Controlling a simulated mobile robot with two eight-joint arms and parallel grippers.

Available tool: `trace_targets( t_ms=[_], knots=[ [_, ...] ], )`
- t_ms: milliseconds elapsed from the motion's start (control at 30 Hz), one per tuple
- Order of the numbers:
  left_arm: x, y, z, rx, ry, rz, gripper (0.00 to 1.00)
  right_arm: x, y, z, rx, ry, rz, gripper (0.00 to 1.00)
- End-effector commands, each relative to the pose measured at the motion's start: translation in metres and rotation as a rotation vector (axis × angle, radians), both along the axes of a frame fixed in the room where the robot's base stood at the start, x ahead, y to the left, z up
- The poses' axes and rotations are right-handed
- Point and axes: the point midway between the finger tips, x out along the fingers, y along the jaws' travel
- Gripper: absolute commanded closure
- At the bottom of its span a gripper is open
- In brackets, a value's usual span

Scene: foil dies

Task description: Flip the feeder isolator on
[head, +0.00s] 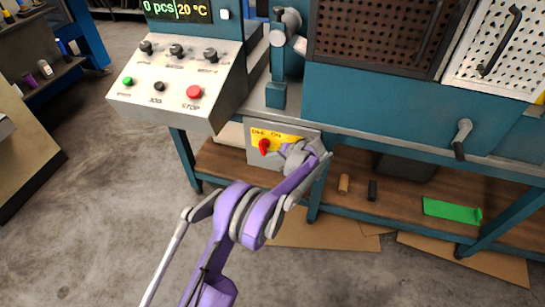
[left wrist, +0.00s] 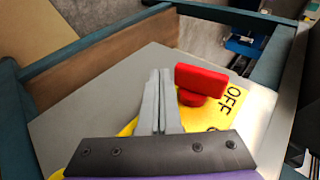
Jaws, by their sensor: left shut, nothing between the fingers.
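The feeder isolator is a red rotary handle (head: 264,146) on a yellow plate (head: 291,137) marked OFF and ON, fixed to a grey box (head: 254,157) under the bench. The red handle also shows in the left wrist view (left wrist: 201,80), with the OFF label at its right. I cannot tell for certain which label it points to. My left gripper (head: 286,149) is at the box, just right of the handle in the head view. In the left wrist view its fingers (left wrist: 158,76) are shut and empty beside the handle. I cannot tell whether they touch it. My right gripper is not in view.
A control panel (head: 176,103) with knobs and green, black and red buttons stands up left of the box. A teal post (head: 276,94) rises above it. A wooden lower shelf (head: 400,195) holds small items and a green piece (head: 449,209). The floor at the left is clear.

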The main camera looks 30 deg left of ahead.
Motion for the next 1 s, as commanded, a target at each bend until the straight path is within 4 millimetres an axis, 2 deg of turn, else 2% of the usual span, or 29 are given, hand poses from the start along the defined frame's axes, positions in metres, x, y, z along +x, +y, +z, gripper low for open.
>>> trace_targets(
  t_ms=[533, 1000],
  knots=[
    [-0.001, -0.004, 0.004, 0.0, 0.001, -0.001, 1.0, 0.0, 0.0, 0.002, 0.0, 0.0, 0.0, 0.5],
    [-0.01, -0.067, 0.061, -0.001, -0.001, -0.001, 1.0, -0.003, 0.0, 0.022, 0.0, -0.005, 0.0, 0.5]
  ],
)
